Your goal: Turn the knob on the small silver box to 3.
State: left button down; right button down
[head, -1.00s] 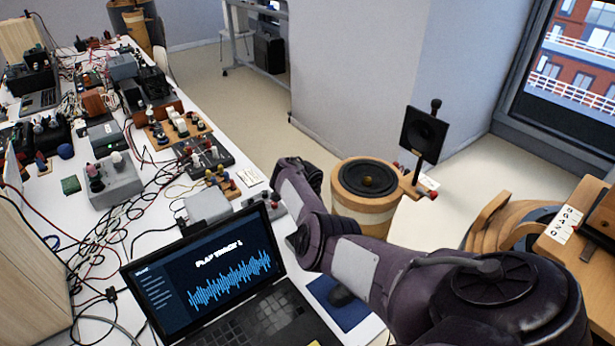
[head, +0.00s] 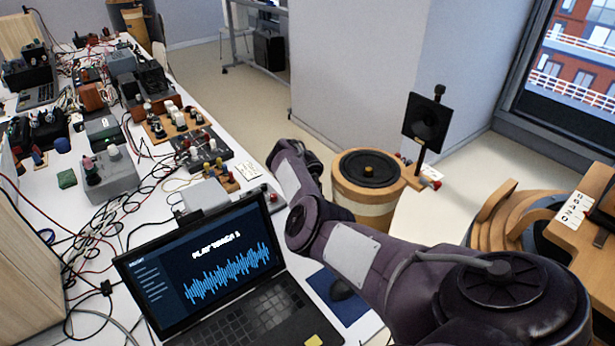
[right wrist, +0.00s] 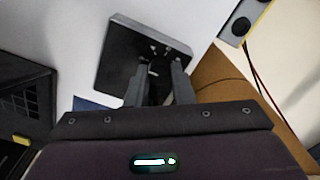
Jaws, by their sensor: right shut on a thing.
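The small silver box (right wrist: 120,50) lies at the top middle of the right wrist view, with small pale marks on its face that are too small to read. My right gripper (right wrist: 160,73) is over it, its two fingers closed on the dark knob (right wrist: 156,68). The fingers hide most of the knob, so I cannot tell its setting. In the head view, my right arm hides the gripper, and I cannot make out this box for certain. My left gripper is not in view.
An open laptop (head: 150,305) with a blue waveform stands left of my right arm. A blue mat with a mouse (head: 341,289) is beside it. A round wooden speaker (head: 350,208) stands beyond the arm. Cables and several devices crowd the white table on the left.

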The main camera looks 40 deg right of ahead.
dwell(0.3)
jog(key=c, duration=1.3)
grip_release()
jog(key=shift+o, duration=0.2)
notch_tip(320, 180, up, 7)
jog(key=p, duration=0.3)
jog(key=shift+f, duration=0.15)
jog(key=shift+r+p, duration=0.6)
jog(key=shift+f, duration=0.1)
